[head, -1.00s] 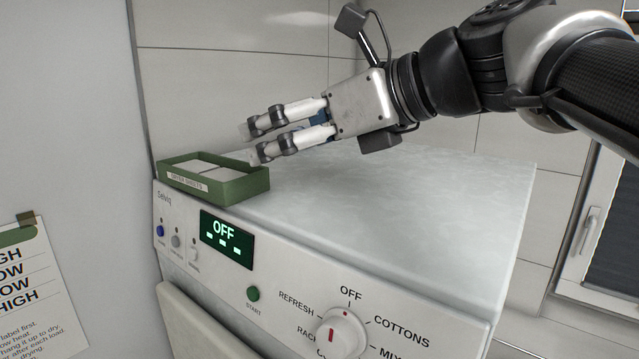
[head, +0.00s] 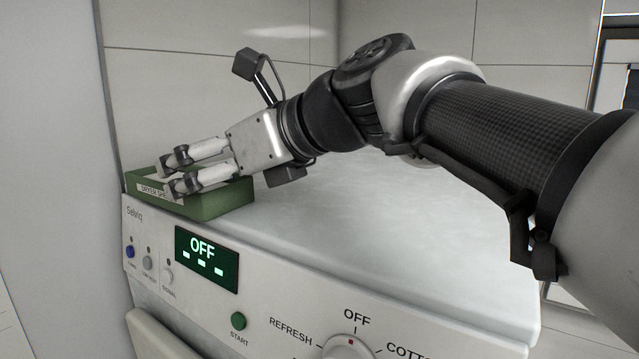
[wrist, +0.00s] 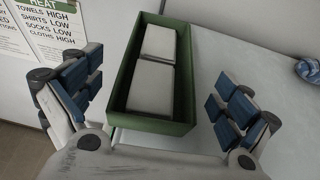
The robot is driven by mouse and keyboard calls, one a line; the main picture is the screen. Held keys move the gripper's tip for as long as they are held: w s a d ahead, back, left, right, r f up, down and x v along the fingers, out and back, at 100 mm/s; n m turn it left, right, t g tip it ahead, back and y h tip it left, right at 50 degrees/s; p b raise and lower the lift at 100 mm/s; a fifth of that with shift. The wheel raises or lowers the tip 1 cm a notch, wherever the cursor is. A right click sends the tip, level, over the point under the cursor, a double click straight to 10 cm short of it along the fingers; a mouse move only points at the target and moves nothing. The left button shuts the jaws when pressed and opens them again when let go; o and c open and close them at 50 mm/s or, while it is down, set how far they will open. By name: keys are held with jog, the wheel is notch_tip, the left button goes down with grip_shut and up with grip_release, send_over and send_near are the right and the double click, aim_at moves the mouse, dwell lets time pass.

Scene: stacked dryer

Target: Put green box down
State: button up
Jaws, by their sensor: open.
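The green box (head: 222,203) sits on the left front corner of the dryer's white top (head: 340,225). It is an open tray with a label on its front reading dryer sheets. In the wrist view the green box (wrist: 154,126) holds two pale stacks (wrist: 157,65). My gripper (head: 172,172) is over the box in the head view and hides part of it. In the wrist view my gripper (wrist: 160,98) is open, with one finger on each side of the box and visible gaps between the pads and its walls.
The dryer's front panel has an OFF display (head: 206,258), a green start button (head: 239,321) and a dial (head: 348,347). A wall stands close at the left, with a paper sign (wrist: 45,27). A blue-striped item (wrist: 308,70) lies at the right. The middle of the top is clear.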

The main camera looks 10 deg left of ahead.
jog(key=x, duration=0.5)
jog(key=shift+a+f, duration=0.15)
jog(key=shift+a, duration=0.1)
jog(key=shift+d, duration=0.1)
jog(key=shift+c, duration=0.4)
jog(key=c, duration=0.4)
jog(key=shift+f, duration=0.1)
jog(key=c, duration=0.7)
